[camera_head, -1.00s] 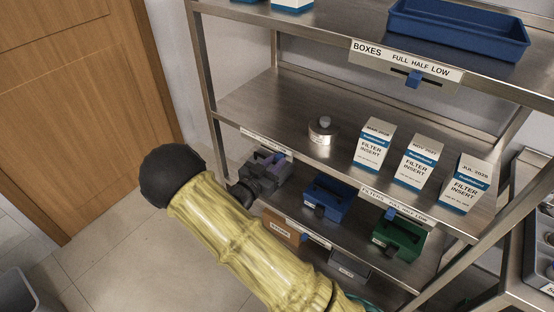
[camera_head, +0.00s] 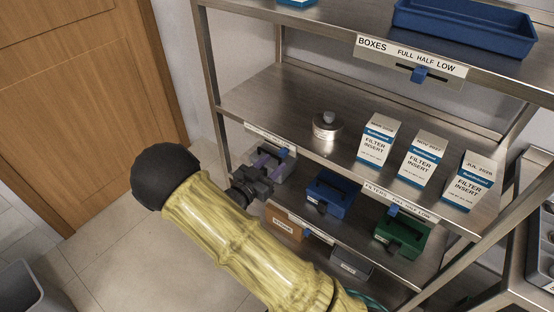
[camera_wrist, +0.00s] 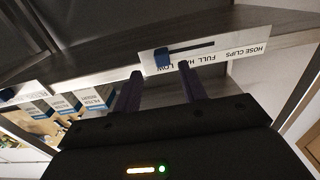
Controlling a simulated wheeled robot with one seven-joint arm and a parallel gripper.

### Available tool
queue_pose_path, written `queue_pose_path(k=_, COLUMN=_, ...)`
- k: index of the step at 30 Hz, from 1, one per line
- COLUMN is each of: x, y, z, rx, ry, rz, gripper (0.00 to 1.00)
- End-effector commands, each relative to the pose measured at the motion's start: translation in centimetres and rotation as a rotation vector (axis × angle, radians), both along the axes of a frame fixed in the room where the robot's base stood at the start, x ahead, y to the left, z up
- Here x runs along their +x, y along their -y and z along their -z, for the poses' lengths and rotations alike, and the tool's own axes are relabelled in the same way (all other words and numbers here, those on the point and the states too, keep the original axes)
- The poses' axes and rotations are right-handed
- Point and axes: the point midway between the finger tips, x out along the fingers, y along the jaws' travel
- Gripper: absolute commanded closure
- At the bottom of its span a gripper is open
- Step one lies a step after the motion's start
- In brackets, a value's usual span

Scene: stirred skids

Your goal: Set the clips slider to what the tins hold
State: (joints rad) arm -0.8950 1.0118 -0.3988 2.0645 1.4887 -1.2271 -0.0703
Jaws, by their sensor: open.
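The hose clips label (camera_head: 262,134) is on the front edge of the middle shelf, at its left end. It also shows upside down in the wrist view (camera_wrist: 232,50), with FULL, HALF and LOW marks. Its blue slider (camera_wrist: 162,58) sits at the LOW end and also shows in the head view (camera_head: 283,152). My gripper (camera_head: 268,162) is open and empty, just below the label. In the wrist view its dark fingers (camera_wrist: 162,80) point toward the label on either side of the slider, apparently apart from it. One lidded metal tin (camera_head: 326,127) stands on the shelf above; its contents are hidden.
Filter insert boxes (camera_head: 378,140) stand right of the tin. The filters label (camera_head: 400,203) has its own blue slider. The boxes label (camera_head: 411,60) is on the upper shelf, below a blue tray (camera_head: 462,28). Blue (camera_head: 331,191) and green (camera_head: 401,236) bins sit below.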

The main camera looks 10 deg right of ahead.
Motion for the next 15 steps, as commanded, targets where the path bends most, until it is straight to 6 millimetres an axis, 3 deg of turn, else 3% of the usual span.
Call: queue_pose_path(k=15, x=-7.4, y=-7.5, z=0.1, rx=0.001, ry=-0.001, rz=-0.004, gripper=0.58)
